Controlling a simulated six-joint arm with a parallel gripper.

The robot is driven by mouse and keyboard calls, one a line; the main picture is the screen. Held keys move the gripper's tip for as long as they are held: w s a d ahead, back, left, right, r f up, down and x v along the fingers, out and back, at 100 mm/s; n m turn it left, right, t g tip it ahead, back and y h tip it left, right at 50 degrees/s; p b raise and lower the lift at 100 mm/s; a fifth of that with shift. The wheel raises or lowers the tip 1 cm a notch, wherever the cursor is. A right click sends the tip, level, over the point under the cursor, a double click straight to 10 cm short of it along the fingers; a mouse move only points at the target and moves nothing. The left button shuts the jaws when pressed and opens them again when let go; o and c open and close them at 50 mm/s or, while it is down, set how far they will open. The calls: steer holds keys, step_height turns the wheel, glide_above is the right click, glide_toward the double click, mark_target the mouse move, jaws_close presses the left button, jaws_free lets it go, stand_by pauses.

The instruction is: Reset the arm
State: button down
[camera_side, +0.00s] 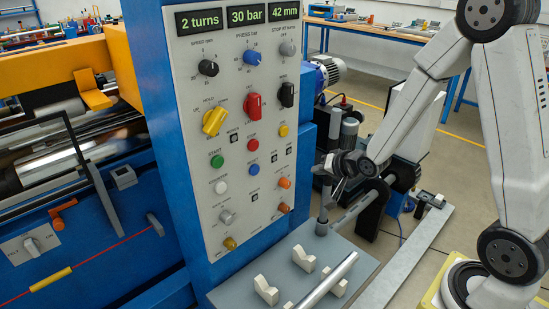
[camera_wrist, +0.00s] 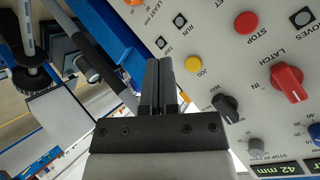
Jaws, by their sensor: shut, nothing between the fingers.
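My gripper (camera_side: 342,186) hangs in front of my wrist, to the right of the control panel (camera_side: 217,130) and apart from it. In the wrist view my gripper's two dark fingers (camera_wrist: 159,65) are side by side, shut and empty. The panel's knobs and buttons fill the right of that view. They include the red latch knob (camera_wrist: 289,82), the red stop button (camera_wrist: 247,23) and a yellow button (camera_wrist: 192,73).
A grey tray (camera_side: 235,290) with several cream V-blocks (camera_side: 304,258) and a metal rod (camera_side: 328,280) lies below the panel. A grey post (camera_side: 322,222) stands close under my gripper. The blue winder (camera_side: 60,250) is at left. Open floor (camera_side: 455,165) shows beyond my arm.

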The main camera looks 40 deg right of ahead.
steer(key=s+a+n+g, duration=0.4)
steer(key=s+n, duration=0.1)
steer(key=s, duration=0.2)
steer(key=s+a+n+g, duration=0.4)
steer(key=s, duration=0.3)
steer(key=shift+s+a+r+n+y, duration=0.15)
steer(key=shift+s+r+n+y, duration=0.1)
steer(key=shift+n+y, duration=0.15)
stand_by(0.6)
